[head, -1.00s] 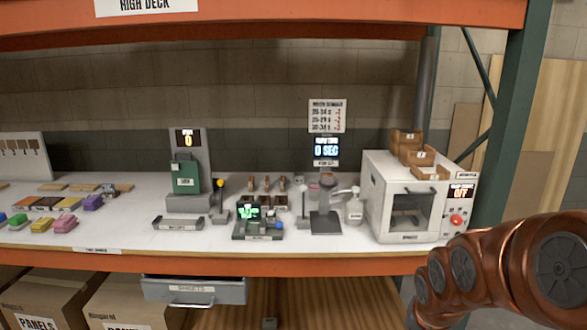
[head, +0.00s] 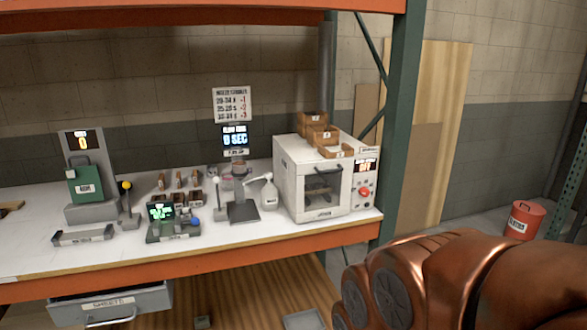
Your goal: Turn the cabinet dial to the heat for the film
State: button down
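The cabinet (head: 311,179) is a white box with a dark glass door, standing at the right end of the white deck. Its control panel is on the right of its front. A small display (head: 366,165) there reads what looks like OFF. The red dial (head: 364,193) sits below the display; its pointer setting is too small to read. My copper-coloured arm fills the lower right, in front of and below the cabinet. My gripper is outside the frame, so its state and distance to the dial do not show.
Small wooden bins (head: 318,135) stand on the cabinet. A pump bottle (head: 269,195) and a dark stand (head: 243,210) are on its left. A green rack post (head: 397,140) rises close on its right. An open drawer (head: 112,304) juts out below the deck. A red bucket (head: 525,220) stands far right.

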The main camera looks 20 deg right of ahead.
aim_at(364, 192)
jog(key=u, duration=0.1)
jog(key=i, duration=1.05)
jog(key=z, duration=0.55)
